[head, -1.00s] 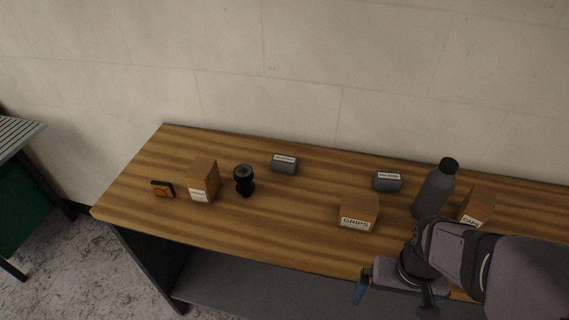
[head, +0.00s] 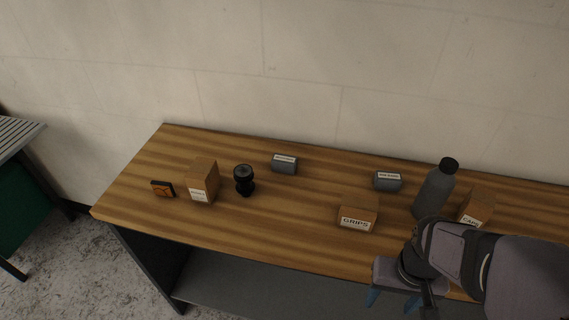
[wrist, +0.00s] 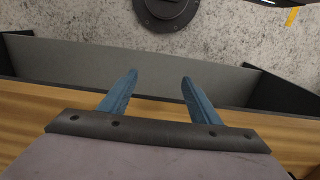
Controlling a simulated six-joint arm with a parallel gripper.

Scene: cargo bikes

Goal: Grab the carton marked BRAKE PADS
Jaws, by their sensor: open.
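Three brown cartons stand on the wooden bench. The left carton (head: 201,182) has a white label too small to read with certainty. The middle carton (head: 358,214) reads GRIPS, and the right carton (head: 475,207) seems to read CAPS. No label clearly reads BRAKE PADS. My gripper (head: 393,300) is at the bench's front edge, below and right of the GRIPS carton and far right of the left carton. In the wrist view its two blue fingers (wrist: 159,80) are apart with nothing between them; no carton shows there.
On the bench (head: 270,220) are an orange-and-black item (head: 163,189), a black knobbed object (head: 244,180), two grey labelled blocks (head: 284,164) (head: 387,181) and a grey bottle (head: 437,188) beside my arm. A wall stands behind. The bench's front middle is clear.

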